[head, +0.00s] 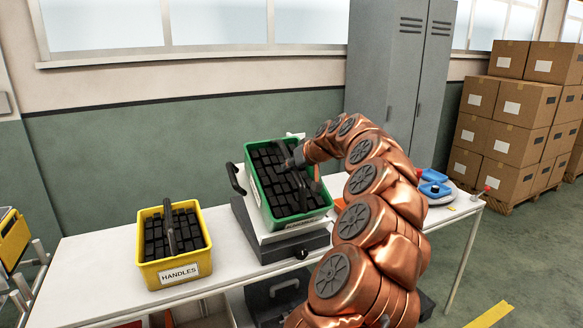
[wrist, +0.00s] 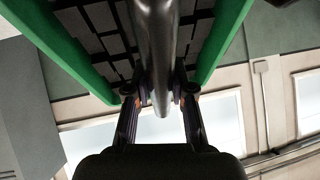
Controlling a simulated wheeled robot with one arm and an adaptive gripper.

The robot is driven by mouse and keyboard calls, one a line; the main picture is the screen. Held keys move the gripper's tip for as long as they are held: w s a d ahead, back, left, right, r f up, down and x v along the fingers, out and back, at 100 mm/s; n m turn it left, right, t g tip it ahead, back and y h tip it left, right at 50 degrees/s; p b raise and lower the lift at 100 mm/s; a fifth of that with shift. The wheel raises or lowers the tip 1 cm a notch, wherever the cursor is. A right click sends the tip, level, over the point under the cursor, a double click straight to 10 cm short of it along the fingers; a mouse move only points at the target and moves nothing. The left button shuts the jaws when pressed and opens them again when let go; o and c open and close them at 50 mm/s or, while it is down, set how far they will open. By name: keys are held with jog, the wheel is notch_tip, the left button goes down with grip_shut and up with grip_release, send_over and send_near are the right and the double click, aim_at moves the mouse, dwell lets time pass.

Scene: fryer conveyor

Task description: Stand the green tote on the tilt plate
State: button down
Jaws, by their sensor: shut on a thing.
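The green tote (head: 304,222) is full of black parts and tilts down toward its labelled front. It is over the tilt plate (head: 243,193), a pale slanted plate on a dark base with a black lever at its left. I cannot tell whether the tote's bottom rests fully on the plate. My gripper (head: 302,162) is at the tote's upper right, shut on its dark handle. In the wrist view my gripper (wrist: 158,94) has a finger on each side of the handle bar (wrist: 156,40), with the green walls (wrist: 222,38) beyond. Part of the tote's right side is hidden by my arm.
A yellow tote (head: 176,271) labelled HANDLES, with black parts, stands on the white table (head: 95,260) to the left. A blue item (head: 434,189) is on the table's right end. Stacked cartons (head: 512,105) and a grey locker (head: 400,70) stand behind.

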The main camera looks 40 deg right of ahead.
jog(key=shift+r, duration=0.1)
jog(key=c, duration=0.9)
grip_release()
jog(key=v, duration=1.2)
